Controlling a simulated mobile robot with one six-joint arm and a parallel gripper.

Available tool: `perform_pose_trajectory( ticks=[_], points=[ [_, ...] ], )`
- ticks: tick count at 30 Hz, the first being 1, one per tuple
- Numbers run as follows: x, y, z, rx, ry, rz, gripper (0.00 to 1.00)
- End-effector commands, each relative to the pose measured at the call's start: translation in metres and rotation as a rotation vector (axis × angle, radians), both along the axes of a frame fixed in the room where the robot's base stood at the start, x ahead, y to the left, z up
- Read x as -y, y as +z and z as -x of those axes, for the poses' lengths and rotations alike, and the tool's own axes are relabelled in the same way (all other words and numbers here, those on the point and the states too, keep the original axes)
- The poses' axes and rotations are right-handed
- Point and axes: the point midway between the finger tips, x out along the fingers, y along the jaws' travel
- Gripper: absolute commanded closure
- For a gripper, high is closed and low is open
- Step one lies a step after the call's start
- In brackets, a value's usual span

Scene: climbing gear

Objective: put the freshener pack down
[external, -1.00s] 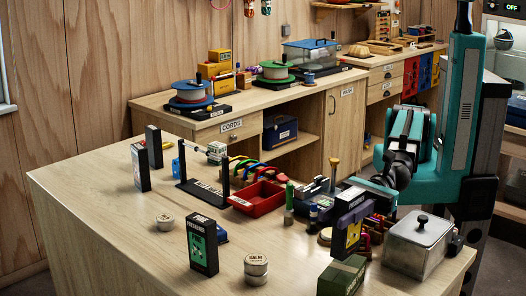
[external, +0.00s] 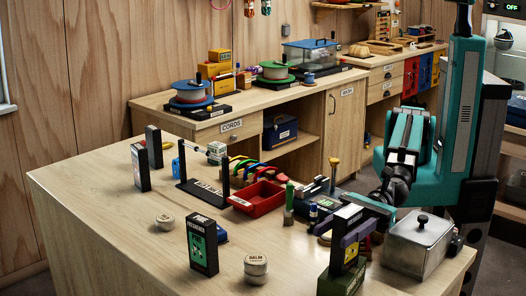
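A dark freshener pack with purple and yellow on its face (external: 351,252) is upright at the front right of the bench. My gripper (external: 352,222) is at its upper part and appears shut on it; the fingers are hard to make out. The pack's lower end overlaps a dark green box (external: 330,285) in the picture. I cannot tell whether it touches the box or the bench. A second, black freshener pack with a green pine label (external: 203,248) stands on the bench to the left.
A lidded metal box (external: 415,250) stands close right of my gripper. Round balm tins (external: 256,270) stand to the left. A red tray (external: 258,194) and a green-capped bottle (external: 289,200) are behind. The bench's left front (external: 110,215) is clear.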

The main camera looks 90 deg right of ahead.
Motion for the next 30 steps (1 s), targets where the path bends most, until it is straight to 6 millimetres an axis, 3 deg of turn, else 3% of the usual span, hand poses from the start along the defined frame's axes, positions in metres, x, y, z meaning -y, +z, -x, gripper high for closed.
perform_pose_trajectory(
  ticks=[14, 30],
  points=[
    [0.0, 0.004, 0.0, 0.0, 0.0, 0.0, 0.54],
    [0.035, 0.002, 0.034, 0.0, 0.0, -0.001, 0.54]
  ],
)
